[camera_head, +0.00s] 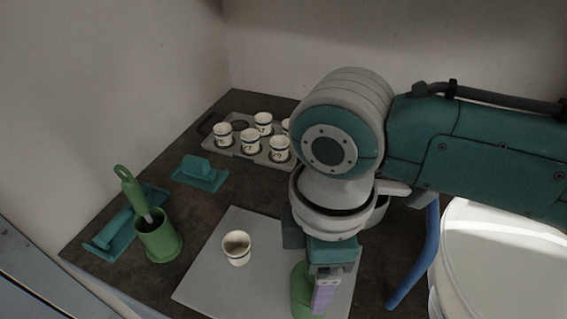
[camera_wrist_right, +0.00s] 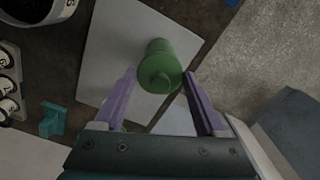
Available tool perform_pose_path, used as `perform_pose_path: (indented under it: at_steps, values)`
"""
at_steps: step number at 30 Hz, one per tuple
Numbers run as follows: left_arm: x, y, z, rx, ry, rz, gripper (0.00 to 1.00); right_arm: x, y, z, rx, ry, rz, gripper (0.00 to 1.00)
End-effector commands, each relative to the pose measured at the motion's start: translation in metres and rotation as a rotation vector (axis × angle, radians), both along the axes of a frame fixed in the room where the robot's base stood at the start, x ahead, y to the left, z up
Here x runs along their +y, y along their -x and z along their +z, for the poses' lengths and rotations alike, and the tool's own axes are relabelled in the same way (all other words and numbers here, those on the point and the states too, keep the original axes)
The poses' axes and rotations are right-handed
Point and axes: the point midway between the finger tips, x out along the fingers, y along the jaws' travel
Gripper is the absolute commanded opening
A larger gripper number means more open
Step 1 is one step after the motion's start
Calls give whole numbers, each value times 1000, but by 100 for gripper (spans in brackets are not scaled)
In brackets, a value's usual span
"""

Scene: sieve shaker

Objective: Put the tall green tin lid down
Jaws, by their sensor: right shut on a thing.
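The green tin lid (camera_wrist_right: 158,72) shows in the right wrist view as a rounded green piece with a small round knob, between the two purple fingers of my right gripper (camera_wrist_right: 163,108). The gripper is shut on it. In the head view the purple fingertips of my right gripper (camera_head: 324,291) are low over the grey mat (camera_head: 205,285), with the green piece (camera_head: 301,290) beside them, partly hidden by the gripper. I cannot tell whether a tin is under the lid or whether it touches the mat. My left gripper is not in view.
A white cup (camera_head: 237,248) stands on the mat. A green pot (camera_head: 158,240) with a green-handled tool, teal blocks (camera_head: 200,172) and a grey tray (camera_head: 222,150) of several cups stand to the left and back. A white bucket (camera_head: 480,290) is at the right.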

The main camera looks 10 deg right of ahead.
Motion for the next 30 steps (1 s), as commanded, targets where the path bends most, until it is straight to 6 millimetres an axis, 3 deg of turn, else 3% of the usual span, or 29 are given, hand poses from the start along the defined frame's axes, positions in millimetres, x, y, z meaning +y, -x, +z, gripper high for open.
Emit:
perform_pose_path:
  at_steps: [13,14,21,30]
  values:
    - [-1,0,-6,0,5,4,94,0,0,-12,1,1,-1,20]
    - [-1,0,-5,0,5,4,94,0,0,-12,1,1,-1,74]
    - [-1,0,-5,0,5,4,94,0,0,-11,1,0,-1,100]
    - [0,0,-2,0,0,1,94,0,0,-6,0,0,-1,100]
